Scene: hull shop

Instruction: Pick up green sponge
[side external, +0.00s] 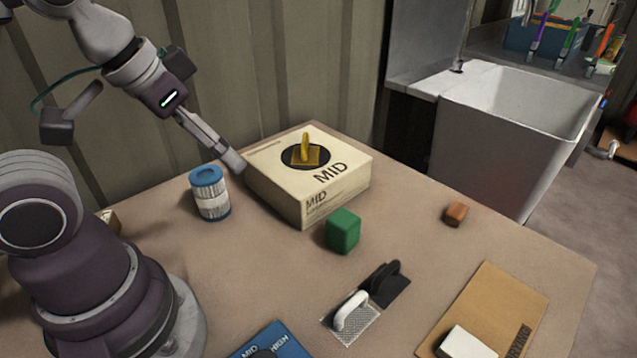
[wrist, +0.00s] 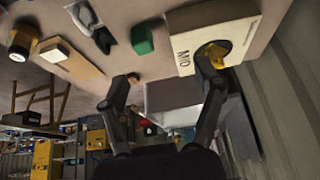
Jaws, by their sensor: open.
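The green sponge (side external: 343,231) is a small block standing on the table, just in front of the near corner of the cream MID box. It also shows in the wrist view (wrist: 142,40), above and between my fingers, with nothing in the jaws. My gripper (side external: 236,162) is at the left end of the MID box in the side view, up and to the left of the sponge and apart from it. Its two fingers are spread wide in the wrist view (wrist: 170,80).
The cream MID box (side external: 284,199) holds a yellow-handled piece (side external: 305,152) on top. A blue-lidded canister (side external: 210,195) stands left of it. An orange-brown block (side external: 455,214), hand tools (side external: 352,312) and a tan board (side external: 490,310) lie right. A white sink (side external: 505,140) stands beyond.

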